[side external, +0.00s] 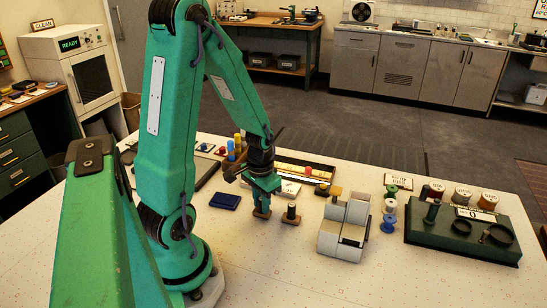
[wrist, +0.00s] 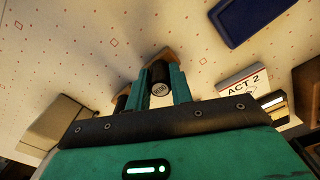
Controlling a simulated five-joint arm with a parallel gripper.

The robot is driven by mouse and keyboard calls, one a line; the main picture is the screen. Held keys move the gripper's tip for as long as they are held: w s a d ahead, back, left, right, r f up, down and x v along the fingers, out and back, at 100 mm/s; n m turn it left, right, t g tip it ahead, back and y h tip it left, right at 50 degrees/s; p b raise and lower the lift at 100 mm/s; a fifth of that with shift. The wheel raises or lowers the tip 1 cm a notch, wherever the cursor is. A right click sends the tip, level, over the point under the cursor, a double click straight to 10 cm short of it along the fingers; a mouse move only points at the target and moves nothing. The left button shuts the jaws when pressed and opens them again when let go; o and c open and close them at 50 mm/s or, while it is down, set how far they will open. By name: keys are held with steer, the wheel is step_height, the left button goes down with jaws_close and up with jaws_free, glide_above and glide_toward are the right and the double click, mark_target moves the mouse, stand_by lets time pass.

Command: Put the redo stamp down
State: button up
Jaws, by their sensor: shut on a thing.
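My gripper (side external: 263,202) is shut on the redo stamp, low over the white table (side external: 300,270). In the wrist view the redo stamp (wrist: 158,89) has a black round handle with a pale label on top, between the two green fingers. Its wooden base (side external: 262,213) shows below the fingers in the side view. The base is at or very near the tabletop; I cannot tell whether it touches. The fingers hide most of the handle in the side view.
A second black-handled stamp (side external: 291,214) stands close on the right. A blue pad (side external: 225,201) lies to the left. An ACT 2 block (wrist: 242,85) is nearby. The front table is clear.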

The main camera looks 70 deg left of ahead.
steer(key=shift+f, duration=0.15)
steer(key=o, duration=0.8)
step_height(320, 180, up, 12)
steer(key=shift+r, duration=0.2)
stand_by(0.5)
steer(key=shift+d, duration=0.1)
stand_by(0.4)
steer(key=s+d+r+m+t, duration=0.2)
steer(key=d+r+t, duration=0.3)
steer(key=d+r, duration=0.5)
steer(key=shift+d+m+t, duration=0.3)
steer(key=shift+d+m, duration=0.4)
steer(key=shift+d, duration=1.35)
